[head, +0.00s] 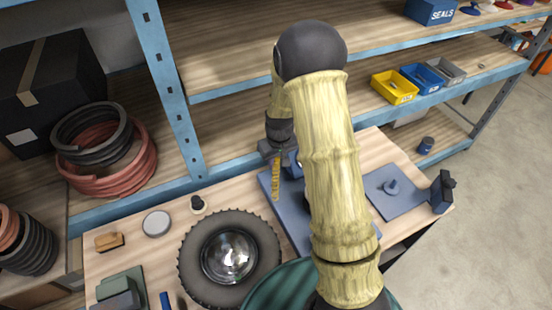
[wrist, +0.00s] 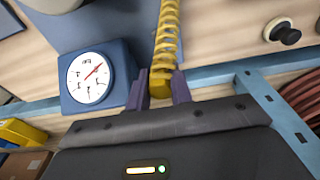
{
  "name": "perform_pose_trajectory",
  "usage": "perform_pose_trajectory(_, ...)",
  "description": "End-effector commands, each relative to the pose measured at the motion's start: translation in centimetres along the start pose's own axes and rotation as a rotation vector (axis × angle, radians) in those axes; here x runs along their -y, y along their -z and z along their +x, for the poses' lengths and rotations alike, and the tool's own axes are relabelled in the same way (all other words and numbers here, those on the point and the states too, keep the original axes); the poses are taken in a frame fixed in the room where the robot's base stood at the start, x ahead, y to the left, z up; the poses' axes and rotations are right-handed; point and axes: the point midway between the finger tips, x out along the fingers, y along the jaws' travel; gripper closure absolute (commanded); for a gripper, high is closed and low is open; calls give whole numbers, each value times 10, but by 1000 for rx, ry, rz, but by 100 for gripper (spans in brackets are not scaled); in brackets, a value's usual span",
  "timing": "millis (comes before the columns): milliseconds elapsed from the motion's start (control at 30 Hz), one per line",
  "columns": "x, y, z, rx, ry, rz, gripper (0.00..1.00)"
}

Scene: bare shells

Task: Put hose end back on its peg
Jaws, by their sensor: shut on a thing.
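The hose is a yellow coiled length (wrist: 166,35) in the wrist view, and its yellow end (wrist: 161,88) sits between my two purple fingers. My gripper (wrist: 161,92) is shut on that end. In the head view my gripper (head: 277,153) is above the back of the bench, and the yellow coil (head: 276,180) hangs below it over a blue plate. A blue box with a white dial gauge (wrist: 88,79) is left of the hose in the wrist view. A short stub (head: 390,186) rises from a blue-grey plate at right; I cannot tell whether it is the peg.
A tyre (head: 190,255) with a shiny bowl-like centre lies on the bench (head: 125,222). A black knob (head: 198,203) and a grey disc (head: 157,223) are beside it. A blue shelf post (head: 168,90) stands behind. Yellow, blue and grey bins (head: 394,95) sit on the shelf.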

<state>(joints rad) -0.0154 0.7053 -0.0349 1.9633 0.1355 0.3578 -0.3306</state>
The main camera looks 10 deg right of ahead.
Motion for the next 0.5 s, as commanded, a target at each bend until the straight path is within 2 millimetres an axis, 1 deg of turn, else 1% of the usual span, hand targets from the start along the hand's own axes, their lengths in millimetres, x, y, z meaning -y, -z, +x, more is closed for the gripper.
perform_pose_trajectory(167, 0, -1, 6, 0, 0, 0, 100)
perform_pose_trajectory(500, 0, -4, 32, 0, 0, 0, 100)
